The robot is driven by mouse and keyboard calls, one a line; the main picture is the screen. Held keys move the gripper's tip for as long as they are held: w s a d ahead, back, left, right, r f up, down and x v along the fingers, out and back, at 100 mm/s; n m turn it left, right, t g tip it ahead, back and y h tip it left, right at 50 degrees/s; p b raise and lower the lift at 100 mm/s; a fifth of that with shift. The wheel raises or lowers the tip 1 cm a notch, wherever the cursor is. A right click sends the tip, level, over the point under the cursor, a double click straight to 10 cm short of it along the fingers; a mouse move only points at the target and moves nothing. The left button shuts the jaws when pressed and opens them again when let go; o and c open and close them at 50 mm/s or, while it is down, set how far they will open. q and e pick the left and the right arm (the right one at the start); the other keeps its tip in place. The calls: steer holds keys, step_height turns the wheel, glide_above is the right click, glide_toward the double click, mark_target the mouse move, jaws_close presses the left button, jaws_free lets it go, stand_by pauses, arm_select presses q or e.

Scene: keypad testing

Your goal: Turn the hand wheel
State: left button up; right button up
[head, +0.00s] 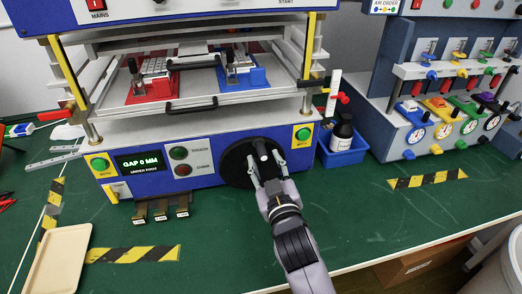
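The hand wheel (235,164) is a black disc on the lower right of the blue and white machine's front. A grey crank handle (261,148) sticks out near its top. My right gripper (264,159) reaches up from below in front of the wheel. Its two fingers stand apart, with the handle's end between or just beyond their tips. I cannot tell whether they touch it. The gripper hides the wheel's lower right. My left gripper is not in view.
Green (179,153) and red (183,170) buttons sit left of the wheel. A blue bin (341,152) with a dark bottle stands close right of the wheel. A beige tray (56,262) lies front left. The green table front is mostly clear.

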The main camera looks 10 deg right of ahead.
mark_target(261, 150)
steer(key=shift+w+b, duration=0.5)
steer(key=shift+w, duration=2.2)
jaws_close()
steer(key=shift+f, duration=0.1)
